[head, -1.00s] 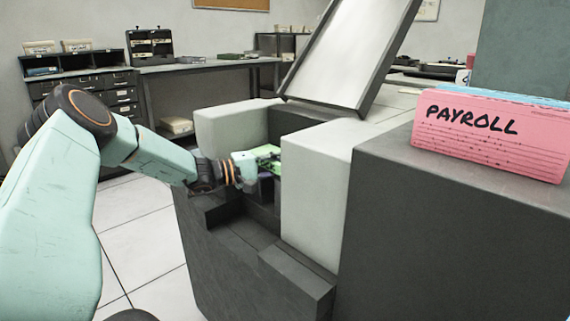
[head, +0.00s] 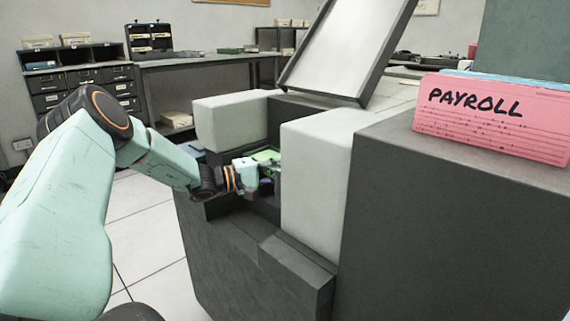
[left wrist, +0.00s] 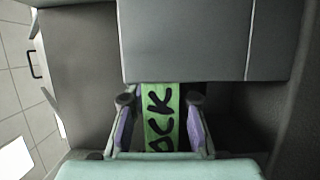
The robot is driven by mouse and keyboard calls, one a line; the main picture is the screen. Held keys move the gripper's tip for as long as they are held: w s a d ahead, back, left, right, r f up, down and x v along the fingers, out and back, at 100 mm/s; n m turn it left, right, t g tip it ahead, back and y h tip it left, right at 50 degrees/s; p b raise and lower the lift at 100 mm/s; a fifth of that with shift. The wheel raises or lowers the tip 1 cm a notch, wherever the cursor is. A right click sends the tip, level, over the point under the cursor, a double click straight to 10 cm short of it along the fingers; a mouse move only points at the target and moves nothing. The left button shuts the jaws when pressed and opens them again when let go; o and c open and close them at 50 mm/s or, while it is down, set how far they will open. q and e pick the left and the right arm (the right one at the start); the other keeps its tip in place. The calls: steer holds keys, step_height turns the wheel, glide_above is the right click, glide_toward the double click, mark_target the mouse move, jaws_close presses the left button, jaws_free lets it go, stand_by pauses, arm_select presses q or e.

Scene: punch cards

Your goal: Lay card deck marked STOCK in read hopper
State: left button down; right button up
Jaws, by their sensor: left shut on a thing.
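The green STOCK deck (head: 266,156) is in my left gripper (head: 262,171), in the dark recess between the machine's pale grey blocks. In the left wrist view the deck (left wrist: 162,122) shows the letters "OCK" and stands between the two purple-padded fingers. The gripper is shut on it. The grey machine face (left wrist: 185,40) hides the deck's far end. The dark recess (head: 262,205) of the machine, which looks like the read hopper, lies around and below the gripper. I cannot tell whether the deck touches its floor. My right gripper is not in view.
A pink PAYROLL deck (head: 495,118) stands on the machine's dark top at right, with blue cards behind it. Pale blocks (head: 318,185) and (head: 230,120) flank the recess. A tilted panel (head: 345,50) rises behind. Open floor (head: 150,255) lies left.

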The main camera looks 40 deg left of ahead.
arm_select(q)
steer(key=shift+f, duration=1.4)
steer(key=shift+s+d+f, duration=0.1)
steer(key=shift+s+f, duration=0.1)
steer(key=shift+f, duration=0.3)
steer(key=c, duration=1.1)
jaws_free()
steer(key=shift+f, duration=0.1)
steer(key=shift+c, duration=0.2)
steer(key=shift+o, duration=0.4)
steer(key=shift+f, duration=0.15)
steer(key=v, duration=0.5)
steer(key=shift+s+a+r, duration=0.15)
steer(key=shift+a+r, duration=0.2)
steer(key=shift+v, duration=0.85)
